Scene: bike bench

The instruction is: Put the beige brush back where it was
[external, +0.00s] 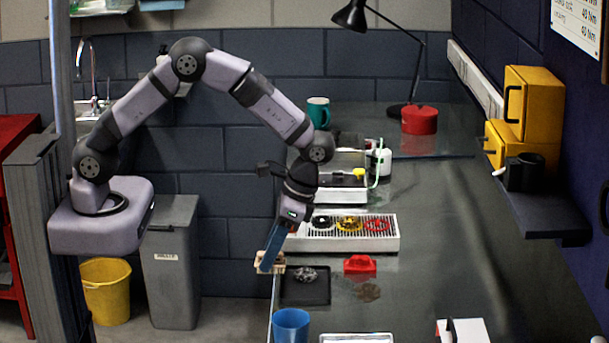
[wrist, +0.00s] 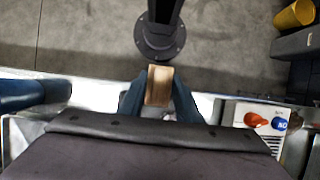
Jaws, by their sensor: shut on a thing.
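My gripper (external: 268,264) is low at the left edge of the bench, next to a black tray, and points downward. Its blue fingers are shut on the beige brush (external: 277,270), which shows as a small pale wooden piece partly hidden by the fingers. In the wrist view the brush (wrist: 158,86) is a light wooden block between the two fingertips (wrist: 158,98), with floor behind it. I cannot tell whether the brush touches the bench edge or hangs just above it. Its bristles are not clearly visible.
The black tray (external: 305,296) holds a grey metal part (external: 305,274). A red block (external: 360,265) lies right of it, a blue cup (external: 291,327) stands in front, and a white grated rack with coloured discs (external: 388,242) lies behind. The bench's right side is mostly clear.

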